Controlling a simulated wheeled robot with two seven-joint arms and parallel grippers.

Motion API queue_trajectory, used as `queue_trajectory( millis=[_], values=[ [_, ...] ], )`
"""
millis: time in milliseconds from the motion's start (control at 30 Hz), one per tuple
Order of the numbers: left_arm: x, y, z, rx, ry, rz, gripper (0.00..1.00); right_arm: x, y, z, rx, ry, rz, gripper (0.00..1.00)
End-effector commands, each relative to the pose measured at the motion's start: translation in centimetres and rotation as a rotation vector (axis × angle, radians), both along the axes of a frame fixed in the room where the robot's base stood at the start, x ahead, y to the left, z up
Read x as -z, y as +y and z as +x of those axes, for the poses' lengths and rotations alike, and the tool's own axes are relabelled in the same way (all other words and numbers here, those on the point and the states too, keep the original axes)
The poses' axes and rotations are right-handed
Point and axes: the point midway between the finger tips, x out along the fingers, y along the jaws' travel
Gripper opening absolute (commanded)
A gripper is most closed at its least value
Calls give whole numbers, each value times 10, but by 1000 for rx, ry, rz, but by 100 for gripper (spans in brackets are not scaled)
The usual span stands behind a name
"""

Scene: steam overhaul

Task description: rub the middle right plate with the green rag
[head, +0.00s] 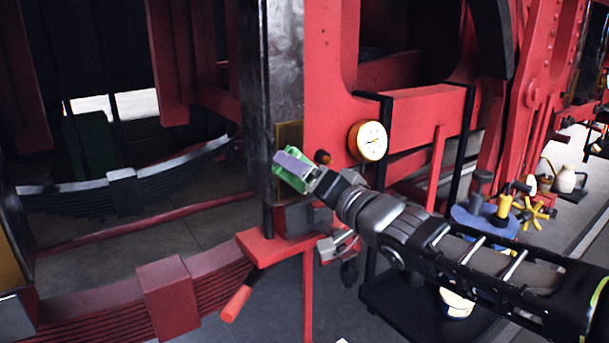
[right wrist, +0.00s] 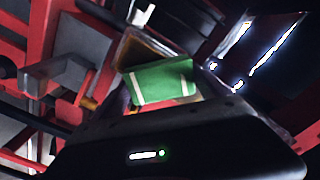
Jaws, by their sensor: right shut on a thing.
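In the right wrist view a brown framed plate (right wrist: 150,52) lies just behind the rag. My right gripper (head: 296,171) is shut on the green rag (head: 280,178), which is at the plate's lower edge. The rag also shows in the right wrist view (right wrist: 165,84), overlapping the plate; I cannot tell whether they touch. My left gripper is not in view.
A round gauge (head: 368,141) sits on the red frame right of the gripper. A red stand with a vise (head: 340,245) is below it. Leaf springs (head: 90,192) fill the left.

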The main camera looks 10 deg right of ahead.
Motion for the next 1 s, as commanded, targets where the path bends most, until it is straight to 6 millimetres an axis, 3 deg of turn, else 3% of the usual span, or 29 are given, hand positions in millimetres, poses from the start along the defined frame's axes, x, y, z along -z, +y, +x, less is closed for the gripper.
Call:
queue_trajectory(
  millis=[100, 567, 833, 1000],
  values=[
    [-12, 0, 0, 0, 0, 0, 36, -11, 0, 1, 1, 1, 0, 53],
    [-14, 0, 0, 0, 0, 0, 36, -13, 0, 1, 0, 0, 0, 53],
    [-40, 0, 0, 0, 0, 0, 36, -36, 1, 2, 1, 1, 0, 53],
    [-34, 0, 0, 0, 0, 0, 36, -45, 2, 3, -1, -2, -1, 53]
  ],
)
